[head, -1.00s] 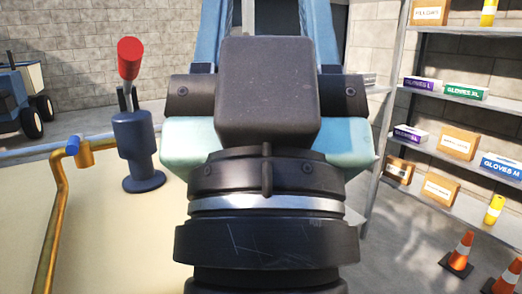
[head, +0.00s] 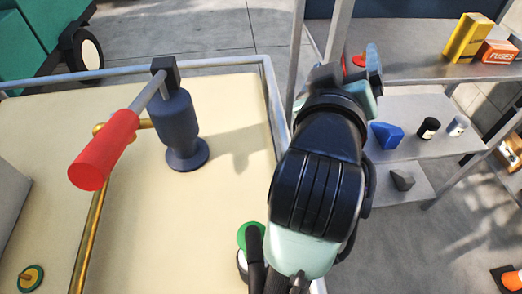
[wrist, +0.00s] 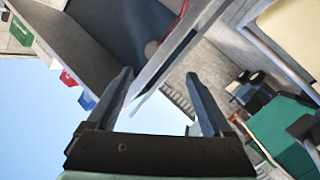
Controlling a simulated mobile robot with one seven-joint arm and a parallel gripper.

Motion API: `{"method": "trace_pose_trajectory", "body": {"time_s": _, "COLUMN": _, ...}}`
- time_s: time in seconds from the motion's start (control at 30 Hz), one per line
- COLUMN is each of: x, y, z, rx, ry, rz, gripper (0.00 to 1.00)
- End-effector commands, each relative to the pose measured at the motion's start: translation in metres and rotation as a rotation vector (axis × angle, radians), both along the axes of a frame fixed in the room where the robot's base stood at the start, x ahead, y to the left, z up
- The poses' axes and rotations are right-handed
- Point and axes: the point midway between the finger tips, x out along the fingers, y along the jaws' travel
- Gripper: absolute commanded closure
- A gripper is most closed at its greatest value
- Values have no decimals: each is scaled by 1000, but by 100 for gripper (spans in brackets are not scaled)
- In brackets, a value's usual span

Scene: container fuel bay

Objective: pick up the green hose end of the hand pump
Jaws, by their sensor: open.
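The hand pump (head: 176,115) stands upright on the cream tabletop (head: 60,115) in the head view. It has a blue-grey body, a red handle grip (head: 104,150) and a brass pipe (head: 91,225). A green round part (head: 250,233) shows at the lower middle, partly hidden by my arm; I cannot tell whether it is the hose end. My gripper (head: 352,68) is beyond the table's right edge, away from the pump. In the wrist view my gripper (wrist: 160,82) has its fingers apart with nothing held between them.
A metal rail (head: 272,95) edges the table. Shelves (head: 425,115) at right hold a blue block (head: 387,135), small bottles and boxes. A green and brass disc (head: 31,278) lies at lower left. A green cart (head: 45,35) stands behind. The tabletop around the pump is mostly clear.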

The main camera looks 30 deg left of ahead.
Motion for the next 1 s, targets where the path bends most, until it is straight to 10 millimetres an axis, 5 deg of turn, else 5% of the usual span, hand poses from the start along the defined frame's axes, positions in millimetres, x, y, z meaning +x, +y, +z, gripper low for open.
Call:
{"method": "trace_pose_trajectory", "body": {"time_s": 0.03, "x": -1, "y": 7, "z": 10, "rx": -56, "ry": 73, "rz": 22, "gripper": 15}}
{"method": "trace_pose_trajectory", "body": {"time_s": 0.37, "x": -45, "y": 36, "z": -33, "rx": -432, "ry": 503, "rz": 236, "gripper": 15}}
{"method": "trace_pose_trajectory", "body": {"time_s": 0.8, "x": -175, "y": 39, "z": -42, "rx": -853, "ry": 996, "rz": 703, "gripper": 15}}
{"method": "trace_pose_trajectory", "body": {"time_s": 1.0, "x": -218, "y": 33, "z": -38, "rx": -943, "ry": 1114, "rz": 861, "gripper": 15}}
